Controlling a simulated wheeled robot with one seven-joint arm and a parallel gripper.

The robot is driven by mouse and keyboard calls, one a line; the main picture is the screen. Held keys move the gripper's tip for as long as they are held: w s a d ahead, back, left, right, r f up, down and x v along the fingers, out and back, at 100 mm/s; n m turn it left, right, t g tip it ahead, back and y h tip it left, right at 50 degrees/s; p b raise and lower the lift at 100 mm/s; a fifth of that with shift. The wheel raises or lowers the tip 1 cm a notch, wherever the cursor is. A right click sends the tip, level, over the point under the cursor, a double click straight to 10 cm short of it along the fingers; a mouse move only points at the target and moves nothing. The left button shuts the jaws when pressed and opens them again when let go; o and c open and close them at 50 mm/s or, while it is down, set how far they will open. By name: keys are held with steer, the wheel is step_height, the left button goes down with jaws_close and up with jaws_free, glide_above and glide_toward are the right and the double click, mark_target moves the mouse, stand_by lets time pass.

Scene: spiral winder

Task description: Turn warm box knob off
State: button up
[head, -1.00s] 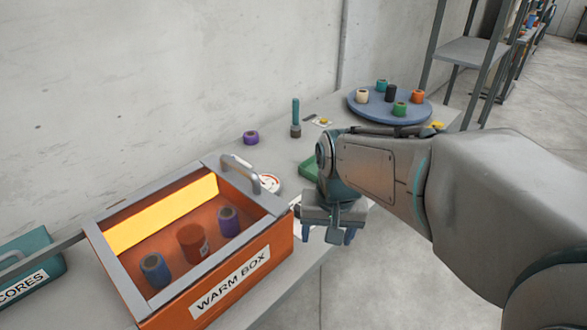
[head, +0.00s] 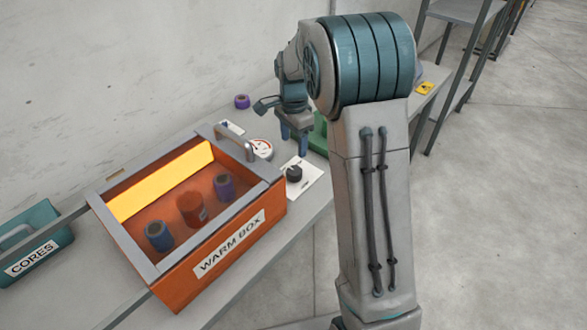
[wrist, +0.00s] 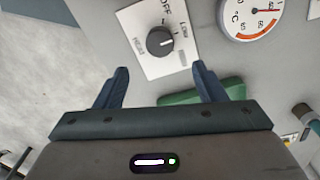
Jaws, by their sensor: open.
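The black warm box knob (head: 293,173) sits on a white plate (head: 309,184) on the bench, just right of the orange warm box (head: 222,255). In the wrist view the knob (wrist: 160,41) shows near the top centre, with OFF, Low and HEAT lettered around it. A pale mark on the knob points right; its exact setting is hard to tell. My gripper (head: 294,137) is open and empty, fingers down, behind the knob in the head view. In the wrist view the knob lies beyond and between the fingertips (wrist: 160,69), apart from them.
A round dial gauge (head: 261,149) stands beside the plate. The warm box has a metal handle (head: 236,142), a glowing yellow panel and spools inside. A green object (head: 319,135) is partly hidden behind my arm. A purple spool (head: 242,101) sits farther back. A teal CORES box (head: 32,240) is at left.

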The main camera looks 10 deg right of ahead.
mark_target(294, 171)
step_height(294, 171, down, 12)
steer(key=shift+r, duration=0.25)
steer(key=c, duration=1)
